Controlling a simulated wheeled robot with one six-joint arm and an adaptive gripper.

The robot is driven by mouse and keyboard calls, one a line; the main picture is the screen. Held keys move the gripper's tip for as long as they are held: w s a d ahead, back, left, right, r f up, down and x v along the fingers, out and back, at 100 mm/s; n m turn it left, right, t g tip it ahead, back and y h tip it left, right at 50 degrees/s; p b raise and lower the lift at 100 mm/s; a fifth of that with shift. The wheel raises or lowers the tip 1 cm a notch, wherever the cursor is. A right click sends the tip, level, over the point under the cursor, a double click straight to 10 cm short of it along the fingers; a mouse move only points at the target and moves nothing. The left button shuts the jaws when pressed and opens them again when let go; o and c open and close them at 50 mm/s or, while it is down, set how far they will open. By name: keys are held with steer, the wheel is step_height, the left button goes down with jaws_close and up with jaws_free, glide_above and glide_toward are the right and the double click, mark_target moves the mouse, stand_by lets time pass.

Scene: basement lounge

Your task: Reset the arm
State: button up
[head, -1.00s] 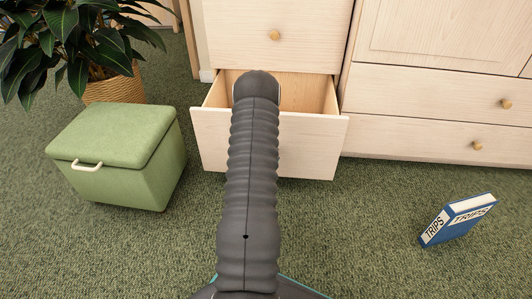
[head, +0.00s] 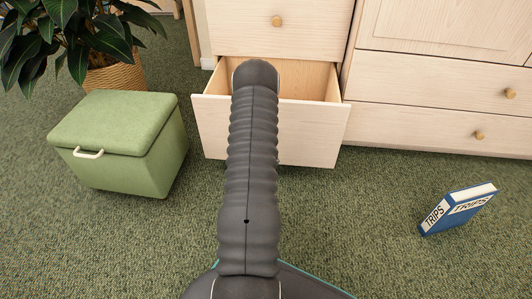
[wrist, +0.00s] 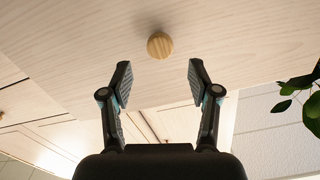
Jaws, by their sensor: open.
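My gripper (wrist: 158,85) is open and empty in the wrist view, its two fingers spread apart below a round wooden knob (wrist: 160,45) on a pale wood front. I cannot tell how far the knob is from the fingertips. In the head view my arm rises up the middle, in front of the open lower drawer (head: 315,130), and hides part of it. The gripper itself does not show in the head view.
A green lidded box (head: 120,140) stands at left by a potted plant (head: 105,75). A wide wooden cabinet (head: 430,110) fills the back right. Carpet between is clear.

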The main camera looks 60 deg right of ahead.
stand_by(0.4)
steer(key=s+a+f+n+g+y, duration=0.1)
steer(key=a+f+g+y, duration=0.1)
steer(key=a+f+y, duration=0.4)
steer(key=s+a+f+n+g+y, duration=0.15)
steer(key=f+y, duration=0.25)
steer(key=f, duration=0.4)
steer(key=w+a+r+n+g+y+p, duration=0.2)
steer(key=w+a+r+n+y, duration=0.15)
steer(key=a+r, duration=0.8)
steer(key=w+a+r+n+g+y+p, duration=0.1)
steer(key=w+a+r+n+y+p, duration=0.25)
steer(key=a+r, duration=0.85)
steer(key=a+r+n+t+p, duration=0.1)
steer(key=a+r, duration=0.4)
steer(key=r, duration=0.5)
steer(key=s+a+r+n+t+p, duration=0.1)
steer(key=a+r, duration=0.4)
steer(key=r, duration=0.6)
steer(key=s+a+r+n+t+p, duration=0.1)
steer(key=a+r+n+t+p, duration=0.2)
steer(key=r, duration=0.8)
steer(key=a+n, duration=0.2)
steer(key=a, duration=0.1)
